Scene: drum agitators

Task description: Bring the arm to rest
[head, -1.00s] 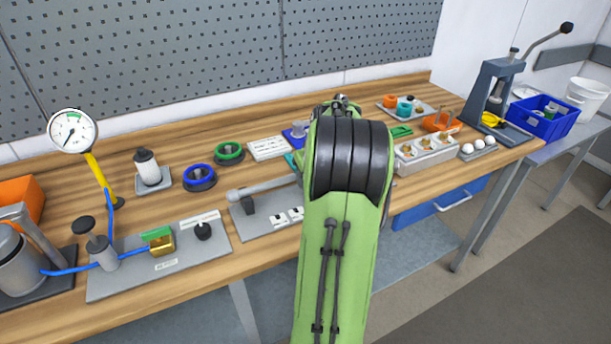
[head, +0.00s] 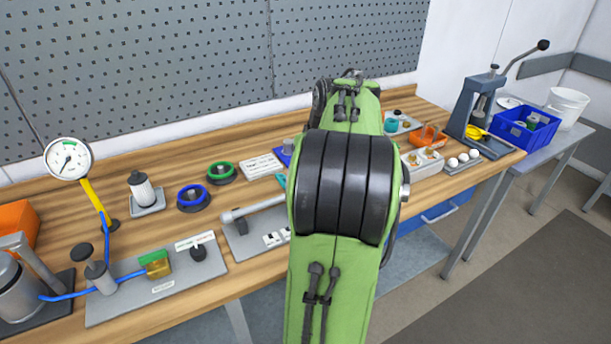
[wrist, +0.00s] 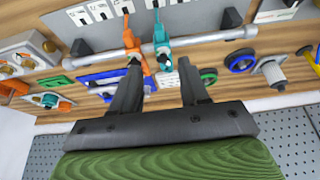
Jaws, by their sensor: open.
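My gripper (wrist: 160,66) shows in the wrist view with its two dark fingers apart and nothing between their tips. It is above the workbench, which appears turned round in that view. An orange tool (wrist: 130,42) and a teal tool (wrist: 162,48) lie beyond the fingertips, by a grey bar (wrist: 215,35). I cannot tell their distance from the fingers. In the head view my green arm rises in the middle and hides the gripper and part of the bench.
The wooden bench (head: 130,225) carries a pressure gauge (head: 68,159), blue (head: 193,197) and green (head: 221,172) rings, and a lever press (head: 480,110). A blue crate (head: 527,125) and white bucket (head: 566,106) stand at right. Pegboard (head: 150,70) backs the bench. Floor at lower right is clear.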

